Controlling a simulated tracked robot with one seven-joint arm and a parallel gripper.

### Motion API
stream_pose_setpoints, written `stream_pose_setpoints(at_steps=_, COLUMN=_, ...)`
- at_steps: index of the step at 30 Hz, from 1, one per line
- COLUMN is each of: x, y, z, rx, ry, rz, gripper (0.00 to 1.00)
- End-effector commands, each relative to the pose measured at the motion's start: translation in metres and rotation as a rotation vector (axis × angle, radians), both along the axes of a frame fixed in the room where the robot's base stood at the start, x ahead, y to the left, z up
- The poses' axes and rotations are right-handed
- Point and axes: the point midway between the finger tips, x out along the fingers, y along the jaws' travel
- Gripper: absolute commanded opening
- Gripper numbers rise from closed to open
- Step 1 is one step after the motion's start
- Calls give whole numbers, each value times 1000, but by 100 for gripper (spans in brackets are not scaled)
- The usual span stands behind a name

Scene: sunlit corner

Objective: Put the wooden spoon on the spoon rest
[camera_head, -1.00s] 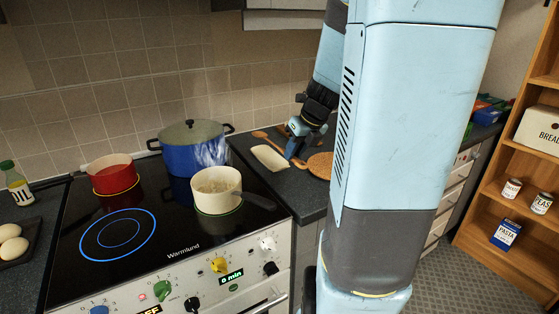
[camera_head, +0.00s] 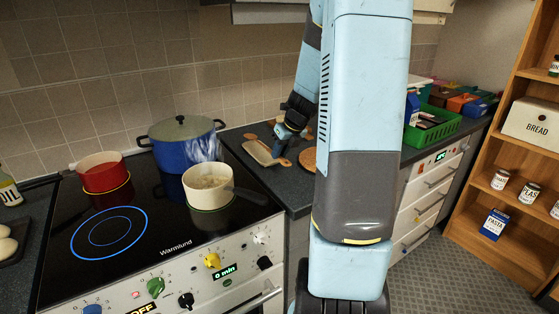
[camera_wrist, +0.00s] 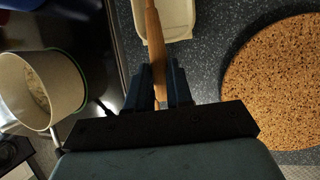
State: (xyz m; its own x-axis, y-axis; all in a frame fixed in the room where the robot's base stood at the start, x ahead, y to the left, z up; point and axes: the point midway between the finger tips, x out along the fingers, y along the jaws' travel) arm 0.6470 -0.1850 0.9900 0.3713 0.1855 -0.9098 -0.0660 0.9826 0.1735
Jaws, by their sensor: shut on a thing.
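The wooden spoon (camera_wrist: 155,45) is held by its handle between the fingers of my gripper (camera_wrist: 166,85) in the wrist view. The handle runs up out of the top of that view, across the cream spoon rest (camera_wrist: 181,22). In the head view, my gripper (camera_head: 277,153) is at the right end of the spoon rest (camera_head: 261,155), with the spoon's bowl (camera_head: 250,136) at its back left. I cannot tell whether the spoon touches the rest. Part of the spoon is hidden behind my gripper.
A round cork mat (camera_head: 308,158) lies right of my gripper, partly behind my arm. A cream saucepan (camera_head: 208,191), blue pot (camera_head: 184,150) and red pot (camera_head: 101,178) stand on the hob to the left. A green crate (camera_head: 435,132) is further right.

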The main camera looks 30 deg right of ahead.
Motion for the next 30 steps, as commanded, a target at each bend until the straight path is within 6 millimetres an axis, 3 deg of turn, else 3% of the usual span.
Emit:
stream_pose_setpoints(at_steps=10, x=8, y=-3, z=-36, rx=3, ry=2, rz=1, gripper=0)
stream_pose_setpoints(at_steps=17, x=8, y=-3, z=-38, rx=1, ry=1, rz=1, gripper=0)
stream_pose_setpoints(at_steps=18, x=8, y=-3, z=-38, rx=1, ry=1, rz=1, gripper=24)
stream_pose_setpoints(at_steps=25, x=9, y=-3, z=-38, rx=1, ry=1, rz=1, gripper=46)
stream_pose_setpoints(at_steps=30, x=9, y=-3, z=-38, rx=0, ry=1, rz=1, gripper=46)
